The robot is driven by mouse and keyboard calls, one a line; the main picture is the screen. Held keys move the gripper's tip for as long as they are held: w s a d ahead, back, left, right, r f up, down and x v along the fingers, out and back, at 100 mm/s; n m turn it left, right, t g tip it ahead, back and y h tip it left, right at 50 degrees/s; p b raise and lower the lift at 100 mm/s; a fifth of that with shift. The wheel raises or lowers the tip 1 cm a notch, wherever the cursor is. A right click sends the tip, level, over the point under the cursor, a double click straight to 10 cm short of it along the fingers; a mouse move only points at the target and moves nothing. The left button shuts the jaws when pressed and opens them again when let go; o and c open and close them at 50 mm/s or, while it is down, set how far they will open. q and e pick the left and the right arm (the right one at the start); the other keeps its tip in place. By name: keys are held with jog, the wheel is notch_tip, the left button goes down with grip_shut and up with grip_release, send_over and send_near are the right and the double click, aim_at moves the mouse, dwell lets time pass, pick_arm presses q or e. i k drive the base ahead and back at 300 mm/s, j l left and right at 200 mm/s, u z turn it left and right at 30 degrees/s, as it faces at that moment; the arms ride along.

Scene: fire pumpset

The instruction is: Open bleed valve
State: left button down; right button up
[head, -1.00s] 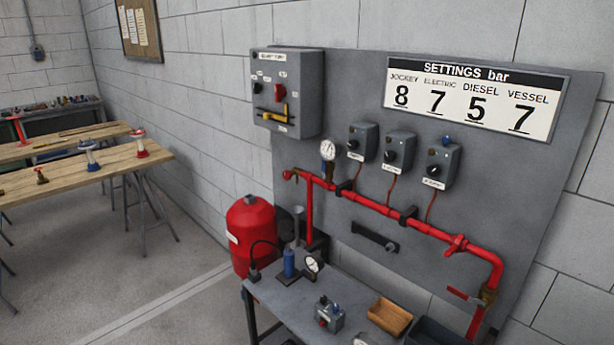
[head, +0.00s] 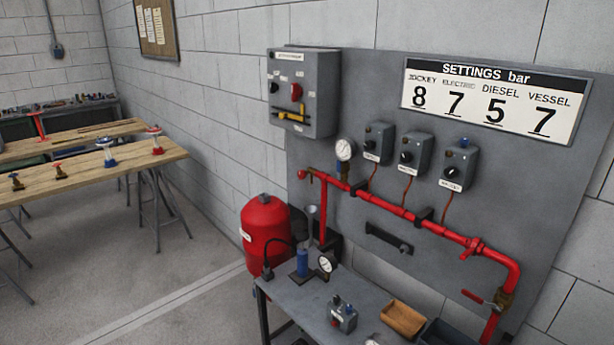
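A red pipe (head: 388,208) runs along the grey panel (head: 345,112), sloping down to the right. A small valve fitting (head: 303,174) sits at its left end. A red handle (head: 470,244) sits on the pipe further right. A red lever (head: 472,296) beside a brass valve body (head: 504,299) is on the pipe's downward leg at the right. No label tells which is the bleed valve. A round gauge (head: 345,149) stands on the pipe near its left end. Neither of my grippers is in view.
A grey bench (head: 290,297) below the panel holds a small gauge (head: 327,263), a switch box (head: 342,316) and a wooden tray (head: 403,319). A red tank (head: 265,232) stands left of it. Wooden tables (head: 90,172) are at left. Floor between is clear.

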aim_at(302, 175)
jog(key=i+j+z, duration=0.25)
jog(key=z, duration=0.25)
jog(key=i+j+z, duration=0.2)
jog(key=j+z, duration=0.25)
